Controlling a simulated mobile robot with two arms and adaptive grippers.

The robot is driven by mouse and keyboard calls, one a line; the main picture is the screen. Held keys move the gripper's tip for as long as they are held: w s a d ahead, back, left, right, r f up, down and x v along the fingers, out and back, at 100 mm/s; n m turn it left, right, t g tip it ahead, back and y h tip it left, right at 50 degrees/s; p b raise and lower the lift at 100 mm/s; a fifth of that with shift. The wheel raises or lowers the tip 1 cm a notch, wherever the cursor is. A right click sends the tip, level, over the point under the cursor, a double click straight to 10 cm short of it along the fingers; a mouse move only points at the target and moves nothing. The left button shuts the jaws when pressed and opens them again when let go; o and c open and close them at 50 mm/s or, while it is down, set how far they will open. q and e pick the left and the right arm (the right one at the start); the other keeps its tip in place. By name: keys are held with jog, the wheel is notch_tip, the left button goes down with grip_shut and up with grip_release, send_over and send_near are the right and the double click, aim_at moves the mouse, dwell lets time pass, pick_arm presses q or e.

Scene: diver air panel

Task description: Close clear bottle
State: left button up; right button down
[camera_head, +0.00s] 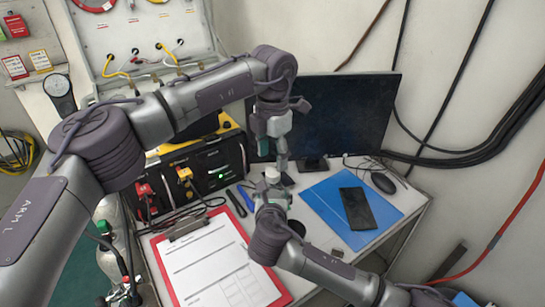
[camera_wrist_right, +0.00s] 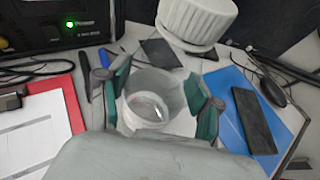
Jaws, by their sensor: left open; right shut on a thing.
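The clear bottle (camera_wrist_right: 152,100) stands between the green-padded fingers of my right gripper (camera_wrist_right: 160,104), which is shut on it. I look down into its round translucent body in the right wrist view. A ribbed white cap (camera_wrist_right: 197,20) is beyond the bottle there, slightly tilted. In the head view a small white piece (camera_head: 272,172), seemingly the cap, shows just above my right gripper (camera_head: 271,192). My left gripper (camera_head: 282,163) is open and points down close by it. Whether it touches the cap, and whether the cap touches the bottle, I cannot tell.
A red clipboard (camera_head: 212,262) lies left of the bottle, and a blue mat (camera_head: 325,195) with a dark phone-like slab (camera_head: 357,208) lies right. A monitor (camera_head: 350,110) and a black control box (camera_head: 215,163) stand behind. Pens and a mouse (camera_head: 383,182) lie nearby.

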aim_at(273, 172)
pick_arm(q)
notch_tip(273, 172, up, 4)
jog(key=n, duration=0.3)
jog(key=shift+f+n, duration=0.25)
jog(key=shift+n, duration=0.05)
jog(key=shift+f, duration=0.15)
jog(key=shift+f, duration=3.9)
grip_shut()
jog(key=shift+o, duration=0.7)
grip_release()
